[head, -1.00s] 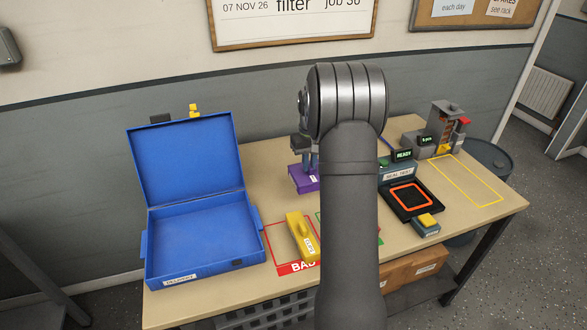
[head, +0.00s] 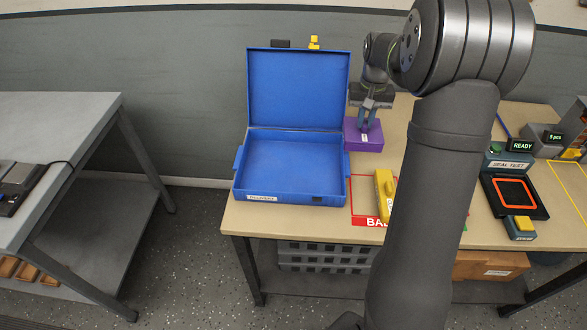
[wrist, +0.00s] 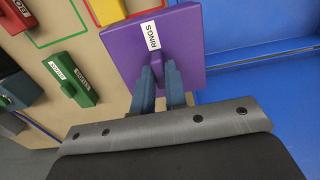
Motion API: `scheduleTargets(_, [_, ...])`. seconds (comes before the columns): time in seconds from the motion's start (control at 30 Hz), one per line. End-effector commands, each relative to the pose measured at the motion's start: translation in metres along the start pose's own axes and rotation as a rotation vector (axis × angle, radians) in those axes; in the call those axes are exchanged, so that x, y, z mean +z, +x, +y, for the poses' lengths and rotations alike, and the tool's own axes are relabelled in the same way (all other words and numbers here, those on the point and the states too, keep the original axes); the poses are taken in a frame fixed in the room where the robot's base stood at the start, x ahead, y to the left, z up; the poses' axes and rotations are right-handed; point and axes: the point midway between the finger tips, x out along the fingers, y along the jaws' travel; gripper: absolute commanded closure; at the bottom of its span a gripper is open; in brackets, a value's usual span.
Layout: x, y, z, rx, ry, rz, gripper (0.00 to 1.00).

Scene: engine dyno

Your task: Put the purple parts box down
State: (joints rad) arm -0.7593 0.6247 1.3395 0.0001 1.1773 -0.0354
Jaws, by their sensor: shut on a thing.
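The purple parts box (head: 363,137) is at the back of the bench, just right of the open blue case (head: 292,168). In the wrist view the purple box (wrist: 185,50) has a white RINGS label and a raised grip on top. My gripper (head: 366,118) comes down from above and is shut on that grip; its fingers (wrist: 160,78) show in the wrist view. The box looks level. I cannot tell whether its underside touches the bench. The blue case, lid up and empty, lies close beside the box.
A yellow box (head: 384,188) lies in the red BAD outline in front. A seal test pad (head: 514,194) stands to the right. My arm hides the bench's middle. A grey table (head: 60,115) stands left.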

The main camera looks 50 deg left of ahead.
Motion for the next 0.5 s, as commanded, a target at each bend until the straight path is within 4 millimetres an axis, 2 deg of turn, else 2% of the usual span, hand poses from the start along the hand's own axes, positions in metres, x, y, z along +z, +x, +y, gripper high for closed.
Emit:
scheduleTargets(0.03, [0.005,-0.001,-0.026,0.0,-0.009,0.001,1.0])
scheduleTargets(0.2, [0.024,-0.003,-0.095,0.0,-0.004,0.002,1.0])
scheduleTargets(0.33, [0.038,-0.003,-0.132,0.0,0.001,0.001,1.0])
scheduleTargets(0.5, [0.049,-0.003,-0.156,0.0,0.007,0.001,1.0])
